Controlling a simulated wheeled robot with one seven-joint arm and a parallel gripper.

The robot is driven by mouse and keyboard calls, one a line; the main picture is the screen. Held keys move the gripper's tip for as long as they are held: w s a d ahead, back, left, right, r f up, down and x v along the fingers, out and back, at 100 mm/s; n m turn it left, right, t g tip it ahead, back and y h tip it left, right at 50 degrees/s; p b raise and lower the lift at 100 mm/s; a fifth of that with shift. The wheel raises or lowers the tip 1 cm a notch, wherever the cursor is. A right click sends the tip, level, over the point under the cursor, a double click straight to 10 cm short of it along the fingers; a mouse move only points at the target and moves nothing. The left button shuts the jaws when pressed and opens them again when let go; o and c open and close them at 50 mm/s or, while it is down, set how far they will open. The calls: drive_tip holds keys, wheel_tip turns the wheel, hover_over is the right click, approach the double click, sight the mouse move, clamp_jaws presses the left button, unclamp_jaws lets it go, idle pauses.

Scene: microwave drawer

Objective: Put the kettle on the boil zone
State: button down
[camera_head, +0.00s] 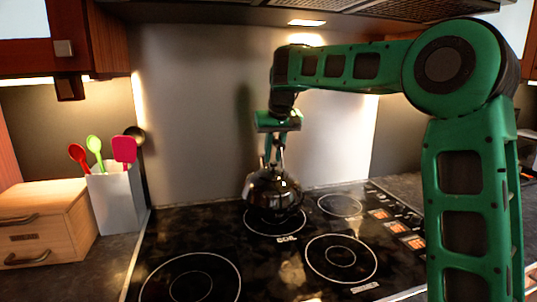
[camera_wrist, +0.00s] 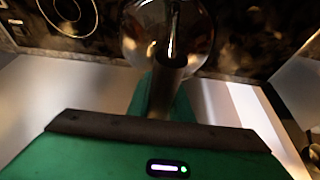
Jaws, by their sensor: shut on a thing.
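A dark, shiny kettle (camera_head: 273,194) is over the ringed zone marked with a label that seems to read "BOIL" (camera_head: 276,234) at the back middle of the black cooktop. I cannot tell whether its base touches the glass. My gripper (camera_head: 274,160) points down and is shut on the top of the kettle, at its handle. In the wrist view the kettle (camera_wrist: 140,45) shows as a round glossy body at the top, and my gripper (camera_wrist: 165,75) covers part of its handle.
The cooktop (camera_head: 220,235) has other ringed zones at front left, front right (camera_head: 341,258) and back right. A utensil holder (camera_head: 118,195) with several spoons and a wooden box (camera_head: 50,215) stand at the left. A hood (camera_head: 350,10) hangs above.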

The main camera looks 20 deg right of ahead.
sight(278, 140)
drive_tip(key=shift+f, duration=1.95)
drive_tip(key=c, duration=1.6)
unclamp_jaws()
drive_tip(key=shift+f, duration=0.15)
drive_tip(key=v, duration=1.2)
